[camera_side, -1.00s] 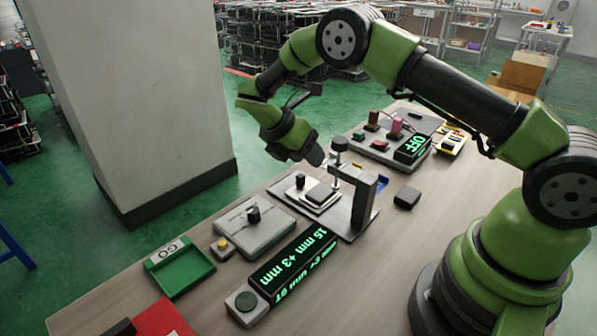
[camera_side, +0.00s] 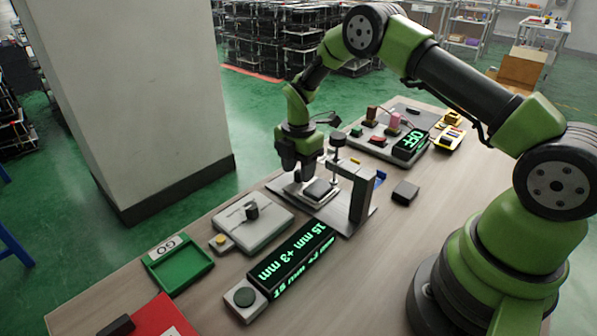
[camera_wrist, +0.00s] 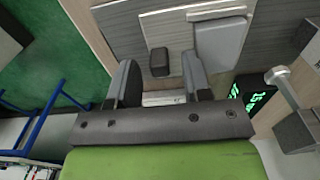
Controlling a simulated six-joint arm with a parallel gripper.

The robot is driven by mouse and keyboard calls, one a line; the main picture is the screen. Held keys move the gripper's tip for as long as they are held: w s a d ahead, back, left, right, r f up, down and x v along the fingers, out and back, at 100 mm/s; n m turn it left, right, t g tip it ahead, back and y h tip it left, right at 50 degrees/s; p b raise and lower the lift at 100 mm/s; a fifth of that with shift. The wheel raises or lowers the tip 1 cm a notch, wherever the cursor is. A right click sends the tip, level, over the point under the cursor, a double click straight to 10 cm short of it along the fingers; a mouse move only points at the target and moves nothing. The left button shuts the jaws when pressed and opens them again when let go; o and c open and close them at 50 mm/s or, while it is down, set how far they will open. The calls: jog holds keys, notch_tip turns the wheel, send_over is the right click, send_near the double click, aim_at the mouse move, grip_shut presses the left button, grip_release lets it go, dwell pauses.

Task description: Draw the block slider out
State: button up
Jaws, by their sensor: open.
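The block slider (camera_side: 305,194) is a pale plate on the grey gantry fixture (camera_side: 343,224), with a dark grey block (camera_side: 320,190) on it. In the wrist view the slider's black knob (camera_wrist: 158,62) and the block (camera_wrist: 220,42) show. My gripper (camera_side: 298,178) points down over the knob end of the slider and hides the knob in the side view. In the wrist view my gripper (camera_wrist: 160,85) is open, with the knob between and just beyond the fingertips. I see no contact with it.
The gantry post (camera_side: 363,200) and its vertical spindle (camera_side: 338,155) stand close to my gripper. A grey box with a knob (camera_side: 252,222), a lit display (camera_side: 290,262) and a green GO tray (camera_side: 180,264) lie nearer the camera.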

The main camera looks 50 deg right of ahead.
aim_at(285, 176)
jog(key=shift+f, duration=0.7)
grip_shut()
jog(key=shift+w, duration=2.15)
grip_release()
